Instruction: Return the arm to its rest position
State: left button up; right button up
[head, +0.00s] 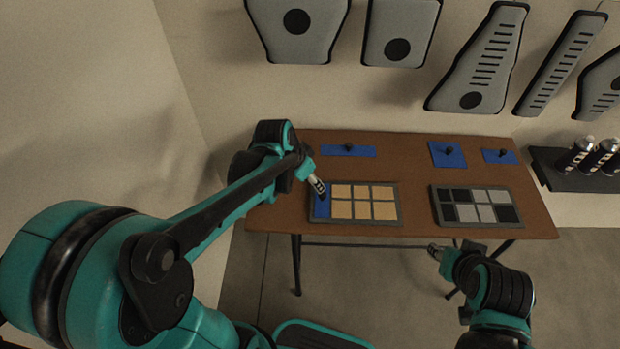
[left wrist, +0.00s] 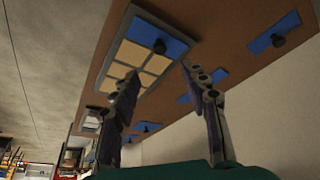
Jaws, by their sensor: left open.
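My left arm reaches in from the left, and its gripper (head: 318,186) is over the left end of the tan-tiled tray (head: 398,214). In the left wrist view the two fingers of the left gripper (left wrist: 163,92) are apart with nothing between them. A blue piece with a black knob (left wrist: 158,34) lies at the end of that tray; in the head view the gripper partly covers this blue piece (head: 322,208). My right gripper (head: 436,249) is in front of the table's near edge, apart from the table items; its finger opening is too small to make out.
The brown table (head: 415,184) also holds a grey-and-black tiled tray (head: 434,205) and blue knobbed pieces (head: 361,152), (head: 447,159), (head: 492,157) along the back. Spray cans (head: 574,155) stand on a dark shelf at right. Grey panels (head: 400,22) hang on the wall.

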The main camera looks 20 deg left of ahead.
pick_arm(q)
jog(key=shift+s+r, duration=0.1)
jog(key=shift+r, duration=0.15)
dwell(0.4)
jog(key=s+r+n+t+y, duration=0.1)
jog(key=s+r+n, duration=0.1)
jog(key=s, duration=0.4)
jog(key=s+r+n+t+y, duration=0.1)
jog(key=s+r+n+t, duration=0.1)
jog(key=s, duration=0.5)
jog(key=shift+a+r+n, duration=0.3)
jog(key=shift+r+n, duration=0.3)
jog(key=shift+n, duration=0.3)
